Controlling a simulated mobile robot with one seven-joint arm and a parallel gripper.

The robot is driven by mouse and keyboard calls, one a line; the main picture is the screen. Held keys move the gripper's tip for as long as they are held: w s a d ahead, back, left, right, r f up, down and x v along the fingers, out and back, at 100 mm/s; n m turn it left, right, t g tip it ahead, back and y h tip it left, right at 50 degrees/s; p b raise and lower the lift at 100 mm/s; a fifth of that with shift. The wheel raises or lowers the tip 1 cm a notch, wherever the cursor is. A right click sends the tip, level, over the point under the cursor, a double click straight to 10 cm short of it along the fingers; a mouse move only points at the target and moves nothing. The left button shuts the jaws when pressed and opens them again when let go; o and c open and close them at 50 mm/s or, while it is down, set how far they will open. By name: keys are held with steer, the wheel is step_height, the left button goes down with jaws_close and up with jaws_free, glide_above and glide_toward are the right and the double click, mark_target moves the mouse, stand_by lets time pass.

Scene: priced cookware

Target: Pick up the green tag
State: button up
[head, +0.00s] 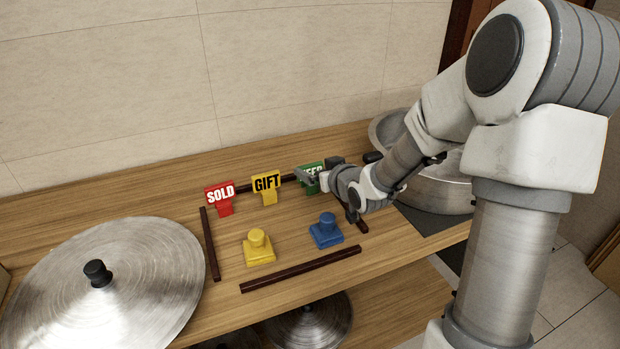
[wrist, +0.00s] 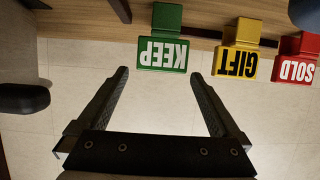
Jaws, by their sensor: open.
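The green tag (head: 311,172) stands on the wooden shelf, partly hidden behind my gripper in the head view. In the wrist view the green tag (wrist: 163,52) shows upside down with the word KEEP, just beyond the fingertips and between their lines. My gripper (wrist: 160,82) is open and empty, its two fingers spread wide. In the head view my gripper (head: 318,178) is close to the tag, and I cannot tell there whether they touch.
A yellow GIFT tag (head: 266,184) and a red SOLD tag (head: 220,196) stand left of the green one. Dark strips (head: 300,268) frame an area with a yellow block (head: 258,250) and a blue block (head: 326,232). A large metal lid (head: 100,285) lies left; metal pans (head: 440,190) stand right.

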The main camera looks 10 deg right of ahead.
mark_target(311, 168)
steer(key=x, duration=0.2)
steer(key=b+x, duration=0.1)
steer(key=x, duration=0.1)
steer(key=shift+w+a+f, duration=0.2)
steer(key=shift+f, duration=0.2)
steer(key=shift+r, duration=0.1)
steer(key=c, duration=1.1)
